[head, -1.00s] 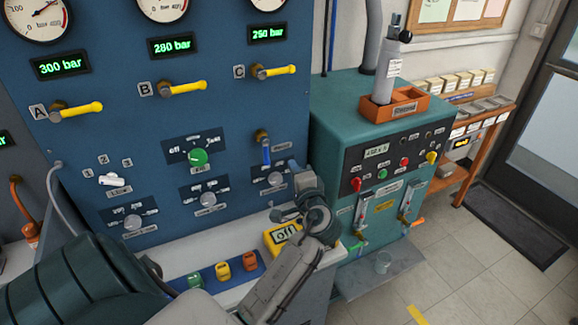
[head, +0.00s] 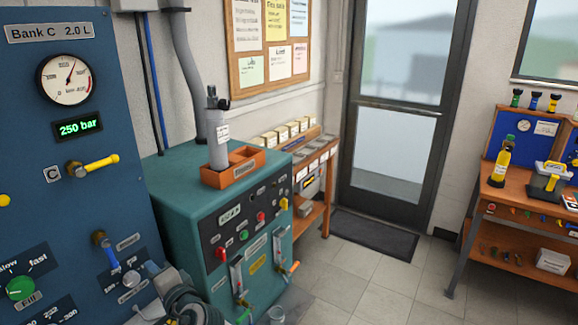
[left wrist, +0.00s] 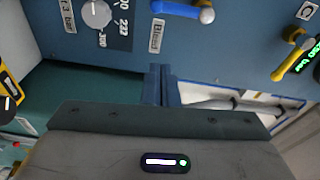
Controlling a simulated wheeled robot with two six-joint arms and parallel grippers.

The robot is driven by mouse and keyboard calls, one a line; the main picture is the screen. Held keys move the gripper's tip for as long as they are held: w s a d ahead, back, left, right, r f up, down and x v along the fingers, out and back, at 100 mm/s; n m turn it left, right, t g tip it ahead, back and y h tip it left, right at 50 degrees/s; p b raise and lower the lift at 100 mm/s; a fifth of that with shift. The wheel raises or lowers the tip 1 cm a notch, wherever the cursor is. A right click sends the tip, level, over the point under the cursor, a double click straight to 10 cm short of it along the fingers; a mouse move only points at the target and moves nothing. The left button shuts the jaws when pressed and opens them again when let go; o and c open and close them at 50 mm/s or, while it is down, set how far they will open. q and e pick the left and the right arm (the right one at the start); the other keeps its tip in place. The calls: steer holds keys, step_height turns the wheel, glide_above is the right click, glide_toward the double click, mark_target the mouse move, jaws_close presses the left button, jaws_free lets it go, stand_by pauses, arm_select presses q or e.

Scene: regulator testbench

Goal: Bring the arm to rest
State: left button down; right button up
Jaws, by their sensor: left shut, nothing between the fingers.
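My left gripper (head: 150,309) is at the lower left of the head view, in front of the blue panel (head: 30,130). In the left wrist view its two dark blue fingers (left wrist: 161,80) are shut together with nothing between them. Above the fingertips in that view are a blue bleed lever (left wrist: 183,9) and, to its left, a grey knob (left wrist: 97,14). The fingertips look apart from both. Most of my left arm is cut off by the bottom edge of the head view. My right gripper is not seen.
A teal machine (head: 180,195) carries an orange tray (head: 228,180) with a grey cylinder (head: 216,135). A wooden bench (head: 480,205) stands at the right, with a door (head: 395,150) behind. The tiled floor (head: 400,285) between is clear.

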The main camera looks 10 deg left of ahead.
arm_select(q)
steer(key=s+d+f+n+g+h, duration=0.3)
steer(key=s+f+h, duration=0.5)
steer(key=s+f, duration=0.6)
steer(key=s+d+f+n+g+h, duration=0.1)
steer(key=s+d+f+h, duration=0.2)
steer(key=s+d, duration=0.25)
steer(key=s+d+f+g+h, duration=0.25)
steer(key=s+d+h, duration=0.2)
steer(key=s, duration=0.25)
steer(key=a+f+y, duration=0.1)
steer(key=a+f, duration=0.2)
steer(key=f, duration=2.8)
steer(key=s+a+f+g, duration=0.1)
steer(key=s+f, duration=1.7)
steer(key=f, duration=0.1)
steer(key=shift+s+n, duration=0.35)
steer(key=shift+n, duration=0.05)
